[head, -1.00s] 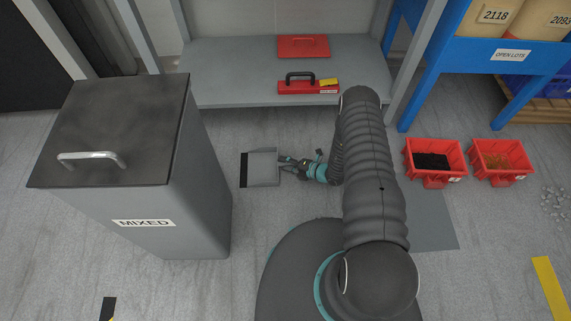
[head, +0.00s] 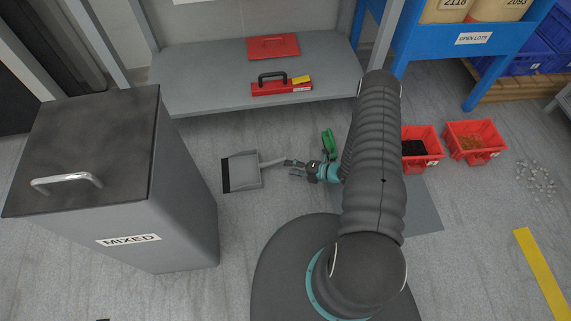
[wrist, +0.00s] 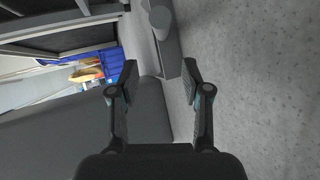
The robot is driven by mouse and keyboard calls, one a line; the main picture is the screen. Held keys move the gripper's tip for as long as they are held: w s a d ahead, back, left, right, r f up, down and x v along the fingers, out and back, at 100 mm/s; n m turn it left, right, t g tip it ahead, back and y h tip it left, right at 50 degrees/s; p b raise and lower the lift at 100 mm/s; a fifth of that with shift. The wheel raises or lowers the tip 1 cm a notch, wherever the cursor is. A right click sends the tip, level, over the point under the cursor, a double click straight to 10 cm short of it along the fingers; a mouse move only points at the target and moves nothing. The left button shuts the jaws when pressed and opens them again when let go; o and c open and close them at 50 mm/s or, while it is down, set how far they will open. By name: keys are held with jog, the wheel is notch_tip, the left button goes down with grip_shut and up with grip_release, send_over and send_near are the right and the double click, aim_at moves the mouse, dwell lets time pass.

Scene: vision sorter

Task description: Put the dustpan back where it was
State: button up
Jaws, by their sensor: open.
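The grey dustpan (head: 242,172) lies on the floor in the head view, between the grey bin and my arm. Its dark lip faces left and its handle points right toward my gripper (head: 292,168). My gripper is open and empty, with its fingers just right of the handle's end; I cannot tell whether they touch it. In the wrist view, my gripper (wrist: 159,80) is spread wide with nothing between the tips. A grey bar-like thing with a rounded end (wrist: 163,40) lies beyond the fingers, perhaps the dustpan and its handle.
The bin marked MIXED (head: 170,215) stands on the left. A shelf (head: 205,92) behind holds a red toolbox (head: 265,89). A green item (head: 329,143) lies beside my gripper. Red bins (head: 474,143) stand at right, partly behind my arm. Floor in front of the dustpan is clear.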

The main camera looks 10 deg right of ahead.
jog(key=w+a+r+n+g, duration=0.1)
jog(key=a+r+n+g, duration=0.15)
jog(key=r+n, duration=0.8)
jog(key=w+a+r+n+g, duration=0.1)
jog(key=r+n+g, duration=0.3)
jog(key=r, duration=1.2)
jog(key=s+a+r+n+h, duration=0.1)
jog(key=s+r+n+h, duration=0.1)
jog(key=s+r+n, duration=0.35)
jog(key=s+r+n+h, duration=0.1)
jog(key=s+r+n, duration=0.1)
jog(key=r+n, duration=0.6)
jog(key=s+d+r+n+t+h, duration=0.2)
jog(key=s+d+r+n+h, duration=0.1)
jog(key=s+r+n, duration=0.4)
jog(key=s+d+r+n+t+h, duration=0.3)
jog(key=s+r+n+h, duration=0.2)
jog(key=s+r, duration=0.6)
jog(key=shift+r+n+h, duration=0.3)
jog(key=shift+r+n, duration=0.25)
jog(key=shift+n, duration=0.65)
jog(key=shift+a, duration=0.1)
